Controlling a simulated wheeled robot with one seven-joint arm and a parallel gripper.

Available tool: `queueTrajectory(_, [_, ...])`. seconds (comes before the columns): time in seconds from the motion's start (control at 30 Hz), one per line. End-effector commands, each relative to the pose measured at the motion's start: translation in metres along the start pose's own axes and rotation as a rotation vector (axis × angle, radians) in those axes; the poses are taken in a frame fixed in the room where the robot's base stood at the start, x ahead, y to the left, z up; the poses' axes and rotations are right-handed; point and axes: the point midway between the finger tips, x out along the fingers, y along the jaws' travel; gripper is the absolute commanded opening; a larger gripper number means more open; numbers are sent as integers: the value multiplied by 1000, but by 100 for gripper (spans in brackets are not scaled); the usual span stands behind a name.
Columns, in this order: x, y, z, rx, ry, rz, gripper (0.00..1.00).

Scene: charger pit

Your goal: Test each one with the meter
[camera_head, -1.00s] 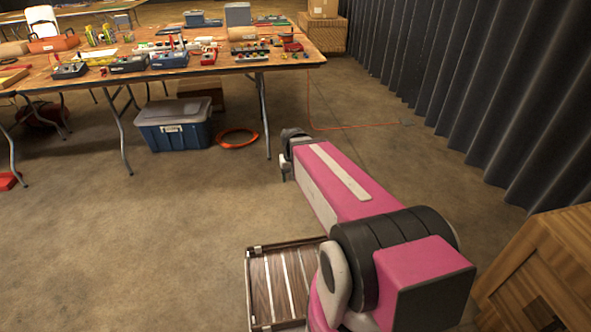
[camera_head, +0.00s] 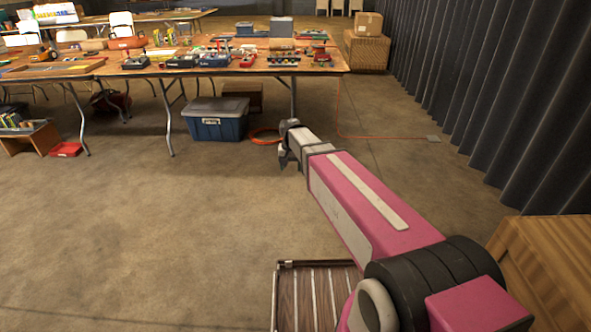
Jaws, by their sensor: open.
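Several small devices stand on the long wooden folding table (camera_head: 330,66) ahead, too small to tell which is the meter. Among them are a dark device with coloured parts (camera_head: 135,62), a dark blue box-like one (camera_head: 213,61) and a red item (camera_head: 247,62) near the front edge. My gripper (camera_head: 284,143) is at the end of my pink arm, in front of the table and well short of the devices. It is seen small and from behind; it looks empty, with its jaws apart.
A blue lidded bin (camera_head: 215,122) and an orange cord coil (camera_head: 265,136) lie under the table. An orange cable (camera_head: 385,137) crosses the floor to the right. A wooden crate (camera_head: 548,262) stands close at right, by a dark curtain (camera_head: 500,90). Floor at left is open.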

Motion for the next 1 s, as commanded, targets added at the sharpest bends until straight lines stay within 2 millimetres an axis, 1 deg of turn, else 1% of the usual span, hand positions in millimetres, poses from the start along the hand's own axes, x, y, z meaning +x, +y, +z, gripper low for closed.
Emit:
queueTrajectory(0.87, [0,1,0,-1,1,0,64])
queueTrajectory(0.93, [1,4,3,-1,0,0,64])
queueTrajectory(0.97, [2,8,6,-1,0,0,64])
queueTrajectory(1.0, [3,16,11,-2,0,0,64])
